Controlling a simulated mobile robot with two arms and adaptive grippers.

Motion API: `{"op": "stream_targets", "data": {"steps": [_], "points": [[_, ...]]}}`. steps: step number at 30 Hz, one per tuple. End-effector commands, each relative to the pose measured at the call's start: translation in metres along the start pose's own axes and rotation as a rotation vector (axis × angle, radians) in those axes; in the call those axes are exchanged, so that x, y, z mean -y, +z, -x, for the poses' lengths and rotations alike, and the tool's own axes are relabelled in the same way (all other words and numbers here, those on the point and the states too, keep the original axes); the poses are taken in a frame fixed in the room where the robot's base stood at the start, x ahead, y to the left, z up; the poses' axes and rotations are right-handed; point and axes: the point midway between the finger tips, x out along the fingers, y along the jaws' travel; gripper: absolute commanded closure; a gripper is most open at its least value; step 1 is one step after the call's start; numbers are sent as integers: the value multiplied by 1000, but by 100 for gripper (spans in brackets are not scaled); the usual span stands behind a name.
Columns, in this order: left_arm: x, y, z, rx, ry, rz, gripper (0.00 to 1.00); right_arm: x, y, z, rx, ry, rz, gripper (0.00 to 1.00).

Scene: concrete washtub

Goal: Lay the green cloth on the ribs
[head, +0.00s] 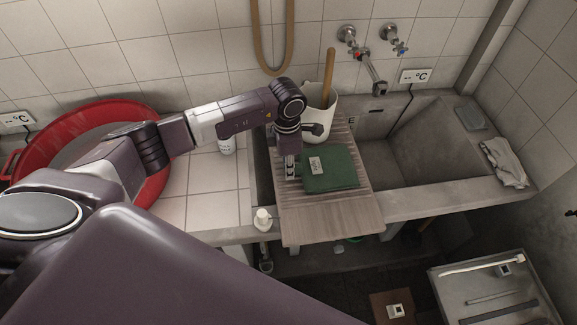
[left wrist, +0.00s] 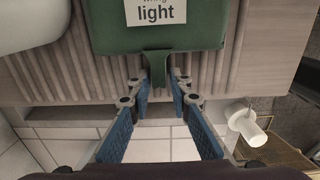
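The green cloth (head: 332,168), a folded pad with a white label, is over the ribbed part of the wooden board (head: 330,218). It also shows at the top of the left wrist view (left wrist: 195,35), with ribs (left wrist: 75,78) around it. I cannot tell whether it rests on the ribs or is just above them. My left gripper (head: 292,172) is at the cloth's left edge. In the left wrist view its blue fingertips (left wrist: 159,88) are on both sides of a narrow green tab of the cloth and appear closed on it. My right gripper is not in view.
A white bucket (head: 318,118) with a wooden handle stands behind the cloth. A red tub (head: 95,115) is at left.

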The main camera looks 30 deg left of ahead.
Motion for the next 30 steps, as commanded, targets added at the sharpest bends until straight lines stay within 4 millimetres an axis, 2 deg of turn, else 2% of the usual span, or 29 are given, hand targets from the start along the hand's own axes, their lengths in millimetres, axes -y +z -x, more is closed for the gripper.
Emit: {"op": "stream_targets", "data": {"steps": [10,14,17,24,30], "points": [[0,0,1,0,0,0,71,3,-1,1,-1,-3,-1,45],[-1,1,9,3,2,-1,71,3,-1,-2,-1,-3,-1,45],[-2,0,24,4,5,0,71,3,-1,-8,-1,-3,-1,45],[-2,1,76,4,6,-1,71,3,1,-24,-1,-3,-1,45],[-1,0,109,1,3,0,71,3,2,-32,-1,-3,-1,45]]}}
